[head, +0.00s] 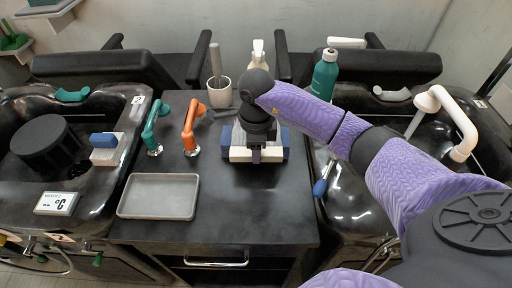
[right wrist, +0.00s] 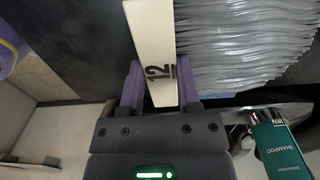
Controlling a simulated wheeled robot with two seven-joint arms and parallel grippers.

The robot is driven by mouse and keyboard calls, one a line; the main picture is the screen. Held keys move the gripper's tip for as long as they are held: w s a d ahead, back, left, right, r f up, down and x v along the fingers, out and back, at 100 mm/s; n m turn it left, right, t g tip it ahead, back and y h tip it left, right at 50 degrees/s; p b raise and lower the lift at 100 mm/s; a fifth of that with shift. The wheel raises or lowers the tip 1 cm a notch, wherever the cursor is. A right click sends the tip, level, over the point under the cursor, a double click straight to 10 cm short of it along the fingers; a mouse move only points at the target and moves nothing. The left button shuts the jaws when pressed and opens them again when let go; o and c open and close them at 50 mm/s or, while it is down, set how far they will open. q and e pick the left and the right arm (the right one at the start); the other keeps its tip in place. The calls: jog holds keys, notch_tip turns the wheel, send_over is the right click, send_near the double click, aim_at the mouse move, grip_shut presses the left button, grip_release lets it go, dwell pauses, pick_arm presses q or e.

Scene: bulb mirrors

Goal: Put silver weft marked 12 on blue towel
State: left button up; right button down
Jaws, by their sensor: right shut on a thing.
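My right gripper (head: 257,152) is above the back middle of the black counter. In the right wrist view its purple fingers (right wrist: 160,92) are shut on the white band of the weft marked 12 (right wrist: 152,35). The weft's silver strands (right wrist: 245,45) spread to the right of the band. In the head view the band (head: 240,154) lies crosswise under the gripper, which hides its middle. Blue material, perhaps the blue towel (head: 285,147), shows at both sides of the gripper; I cannot tell whether the weft touches it. My left gripper is not in view.
A grey tray (head: 159,215) lies at the counter's front left, with bare counter to its right. Teal (head: 152,130) and orange (head: 190,128) handles and a white cup (head: 219,92) stand behind. A shampoo bottle (head: 325,75) is behind my right arm. Black basins flank the counter.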

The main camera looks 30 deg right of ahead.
jog(key=shift+r, duration=0.1)
jog(key=shift+f, duration=0.2)
jog(key=shift+c, duration=1.5)
grip_release()
jog(key=shift+r, duration=0.1)
jog(key=shift+r, duration=0.4)
notch_tip(320, 180, up, 12)
jog(key=p, duration=0.2)
jog(key=shift+f, duration=0.25)
